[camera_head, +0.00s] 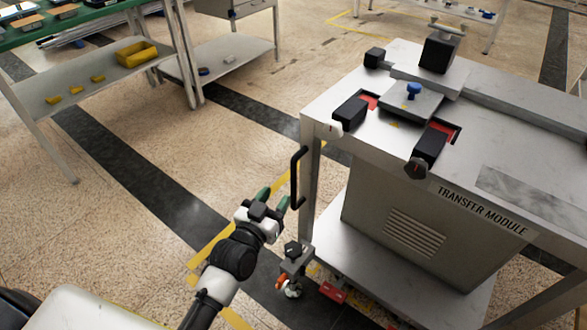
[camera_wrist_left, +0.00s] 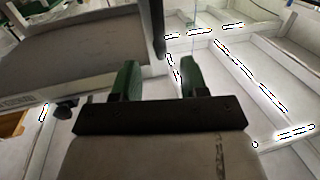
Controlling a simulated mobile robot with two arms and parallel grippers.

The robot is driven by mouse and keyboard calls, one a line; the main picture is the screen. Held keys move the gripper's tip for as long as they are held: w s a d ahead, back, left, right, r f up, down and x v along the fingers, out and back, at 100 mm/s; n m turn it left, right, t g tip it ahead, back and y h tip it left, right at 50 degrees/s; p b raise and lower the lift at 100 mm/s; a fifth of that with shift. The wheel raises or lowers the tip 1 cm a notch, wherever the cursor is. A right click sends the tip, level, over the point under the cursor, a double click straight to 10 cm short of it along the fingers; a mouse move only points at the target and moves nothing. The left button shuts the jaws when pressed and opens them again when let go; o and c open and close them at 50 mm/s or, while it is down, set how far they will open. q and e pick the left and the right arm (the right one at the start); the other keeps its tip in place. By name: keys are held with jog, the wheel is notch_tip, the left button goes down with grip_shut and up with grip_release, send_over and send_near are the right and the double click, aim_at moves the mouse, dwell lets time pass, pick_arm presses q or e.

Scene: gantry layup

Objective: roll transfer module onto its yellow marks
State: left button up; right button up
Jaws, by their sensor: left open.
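The transfer module (camera_head: 390,215) is a grey wheeled cart with a labelled cabinet, at the right of the head view. A black upright handle (camera_head: 295,180) sticks out at its near left corner, and it also shows in the left wrist view (camera_wrist_left: 158,30). Yellow marks (camera_head: 213,244) lie on the floor beside and partly under the cart's left end; the cart hides some of them. My left gripper (camera_head: 273,198) is open, its green fingers (camera_wrist_left: 160,77) pointing toward the handle. It is close to the handle but not closed on it. My right gripper is not in view.
A caster (camera_head: 291,288) with an orange part stands at the cart's near corner. A shelved bench (camera_head: 95,85) with a yellow bin (camera_head: 136,53) is at the upper left. A grey table (camera_head: 230,60) stands behind it. The floor left of the cart is open.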

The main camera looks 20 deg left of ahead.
aim_at(292, 174)
pick_arm(q)
jog(key=w, duration=0.2)
jog(key=w+d+b, duration=0.1)
jog(key=w, duration=0.1)
jog(key=shift+w, duration=0.4)
jog(key=shift+w+d+b, duration=0.15)
jog(key=shift+w+b, duration=0.05)
jog(key=shift+w, duration=1.05)
jog(key=shift+w+d+b, duration=0.15)
jog(key=shift+w+b, duration=0.05)
jog(key=shift+w, duration=1.05)
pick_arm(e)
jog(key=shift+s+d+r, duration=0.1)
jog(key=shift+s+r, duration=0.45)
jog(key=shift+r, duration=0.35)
pick_arm(q)
grip_shut()
